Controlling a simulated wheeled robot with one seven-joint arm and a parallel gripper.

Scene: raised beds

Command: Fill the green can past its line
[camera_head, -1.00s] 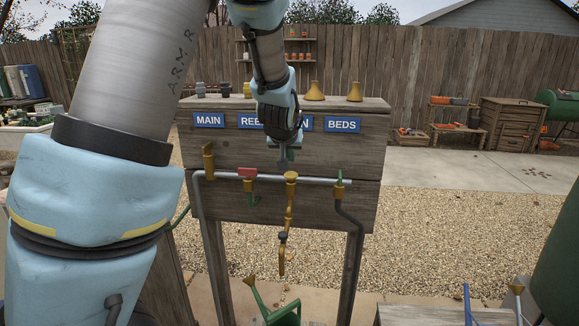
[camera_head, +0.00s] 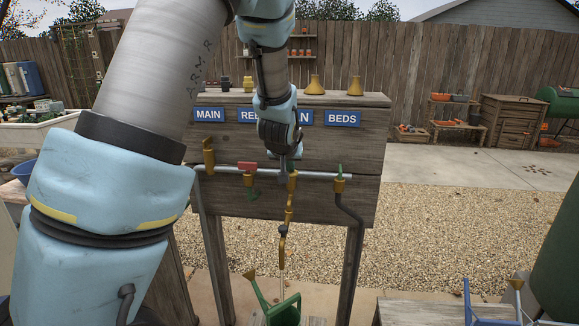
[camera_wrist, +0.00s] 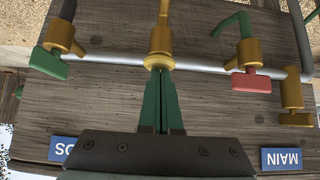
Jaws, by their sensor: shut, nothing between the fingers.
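The green can (camera_head: 284,311) stands at the bottom of the head view, its lower part cut off, under the middle brass tap (camera_head: 290,205). A thin pale streak, apparently water, runs from the tap's outlet down to the can. I cannot see the line or the level inside. My gripper (camera_head: 284,172) is shut and empty at the top of this tap. In the wrist view, my gripper's closed greenish fingers (camera_wrist: 161,85) end right by the brass body of the middle tap (camera_wrist: 160,45); contact is unclear.
A grey pipe (camera_head: 325,175) crosses the wooden board. A red-handled tap (camera_head: 247,167) is left of the middle tap, and a green-handled tap (camera_head: 340,182) is to its right. A yellow MAIN fitting (camera_head: 208,155) is at far left. Gravel (camera_head: 450,240) lies open on the right.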

